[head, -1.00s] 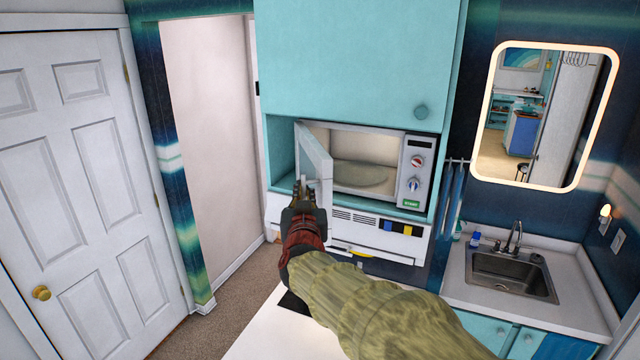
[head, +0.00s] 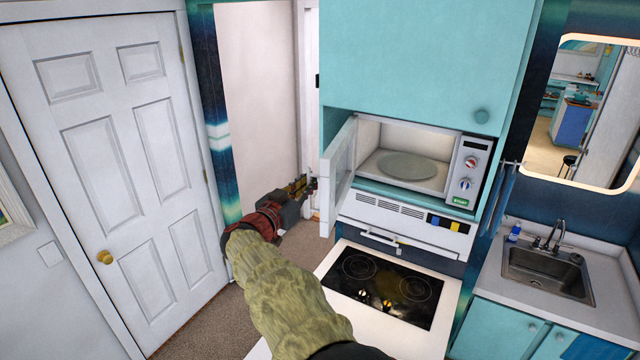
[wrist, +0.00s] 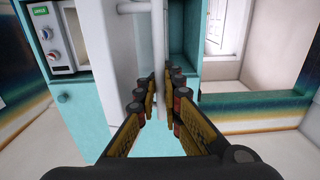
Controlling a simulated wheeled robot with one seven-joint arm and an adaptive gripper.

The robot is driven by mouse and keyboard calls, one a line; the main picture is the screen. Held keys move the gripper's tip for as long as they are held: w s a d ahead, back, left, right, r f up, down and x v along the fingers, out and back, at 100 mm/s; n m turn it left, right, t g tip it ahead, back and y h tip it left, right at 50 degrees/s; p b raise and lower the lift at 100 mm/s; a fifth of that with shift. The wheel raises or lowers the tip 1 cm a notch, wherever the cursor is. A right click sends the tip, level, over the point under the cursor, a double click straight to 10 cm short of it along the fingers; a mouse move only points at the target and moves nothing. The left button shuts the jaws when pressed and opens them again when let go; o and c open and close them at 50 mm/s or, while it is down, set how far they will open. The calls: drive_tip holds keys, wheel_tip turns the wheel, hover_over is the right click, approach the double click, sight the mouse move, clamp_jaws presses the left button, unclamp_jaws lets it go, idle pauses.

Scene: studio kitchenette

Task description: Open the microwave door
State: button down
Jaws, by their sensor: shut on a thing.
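The white microwave (head: 452,165) sits in a turquoise cabinet niche, with its control panel on the right. Its door (head: 341,172) is hinged on the left and stands wide open, swung outward. The cavity shows a round plate (head: 407,166). My gripper (head: 308,186) is at the door's free outer edge, left of the microwave. In the wrist view my gripper (wrist: 158,98) has its fingers on both sides of a pale upright strip at the door (wrist: 122,75) and is shut on it. The fingers partly hide the exact contact.
A black cooktop (head: 385,287) on a white counter lies below the microwave. A sink (head: 545,272) is at right. A white room door (head: 120,150) stands at far left, with open carpeted floor between it and the counter.

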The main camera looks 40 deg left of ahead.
drive_tip(key=s+a+m+h, duration=0.1)
drive_tip(key=a+m+h, duration=0.1)
drive_tip(key=a, duration=0.4)
drive_tip(key=shift+s+a+t+h, duration=0.2)
drive_tip(key=shift+s+t+h, duration=0.15)
drive_tip(key=shift+h, duration=0.35)
idle(0.4)
drive_tip(key=c, duration=2.3)
unclamp_jaws()
drive_tip(key=shift+s, duration=0.1)
drive_tip(key=s, duration=0.7)
drive_tip(key=shift+s+d, duration=0.15)
drive_tip(key=shift+s, duration=0.05)
